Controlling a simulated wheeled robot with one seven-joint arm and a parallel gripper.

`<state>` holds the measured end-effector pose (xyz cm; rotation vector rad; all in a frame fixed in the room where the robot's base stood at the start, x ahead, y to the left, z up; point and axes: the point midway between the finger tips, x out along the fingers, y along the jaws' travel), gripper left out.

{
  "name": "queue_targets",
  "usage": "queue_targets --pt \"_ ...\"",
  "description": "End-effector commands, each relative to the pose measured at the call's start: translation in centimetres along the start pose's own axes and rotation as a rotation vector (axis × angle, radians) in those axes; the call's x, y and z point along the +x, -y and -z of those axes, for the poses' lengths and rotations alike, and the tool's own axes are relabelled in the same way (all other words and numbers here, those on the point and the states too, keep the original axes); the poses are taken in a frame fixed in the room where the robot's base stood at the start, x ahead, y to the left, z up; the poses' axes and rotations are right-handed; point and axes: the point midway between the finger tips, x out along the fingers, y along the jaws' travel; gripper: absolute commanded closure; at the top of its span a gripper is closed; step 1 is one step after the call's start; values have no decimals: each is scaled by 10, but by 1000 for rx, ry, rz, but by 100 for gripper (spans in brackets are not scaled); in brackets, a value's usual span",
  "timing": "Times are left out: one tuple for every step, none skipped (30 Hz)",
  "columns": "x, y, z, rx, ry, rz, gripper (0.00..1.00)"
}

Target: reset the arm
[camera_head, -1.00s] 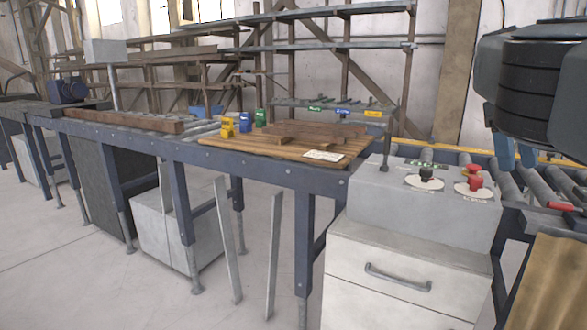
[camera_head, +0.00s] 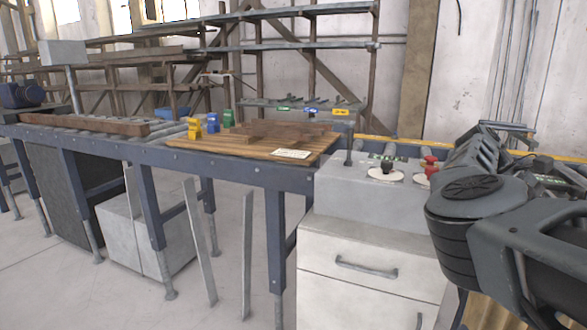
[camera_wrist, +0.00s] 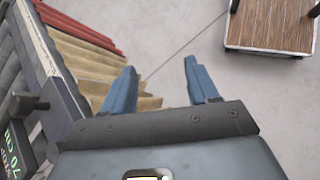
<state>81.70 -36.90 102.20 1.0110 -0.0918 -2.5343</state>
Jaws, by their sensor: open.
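In the wrist view my gripper (camera_wrist: 162,88) shows two blue fingers set well apart, with nothing between them. Bare grey floor and the ends of pale wooden boards (camera_wrist: 90,65) show beyond the fingers. In the head view my dark arm fills the lower right, in front of the right side of the control box (camera_head: 375,200). The gripper's fingers cannot be made out in that view.
A blue-framed workbench (camera_head: 235,172) carries a wooden panel (camera_head: 215,150) with yellow (camera_head: 194,128), blue (camera_head: 213,122) and green (camera_head: 228,118) containers nearby. A red button (camera_head: 430,163) is close to my arm. A wood-topped platform (camera_wrist: 275,22) stands on the floor.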

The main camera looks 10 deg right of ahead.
Motion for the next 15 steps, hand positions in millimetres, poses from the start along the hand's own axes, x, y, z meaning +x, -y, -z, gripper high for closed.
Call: queue_targets --pt "28 -2 -4 -15 78 -37 41" --pt "42 -5 -9 -27 120 -62 41" --pt "58 -8 -15 -45 179 -95 41" --pt "70 -10 -20 -60 222 -119 41" --pt "80 -12 -25 -77 267 -144 41" --pt "93 -14 -33 -99 326 -175 41" --pt "102 -15 -39 -117 372 -197 41" --pt "110 -17 -45 -136 417 -221 41" --pt "120 -18 -53 -163 479 -250 41" --pt "126 -19 -59 -183 526 -271 41" --pt "132 -20 -65 -206 574 -292 41" --pt "138 -21 -72 -236 636 -320 41" --pt "142 -21 -78 -259 685 -338 41" --pt "145 -21 -84 -283 732 -358 41" --pt "148 -20 -90 -316 798 -383 41"
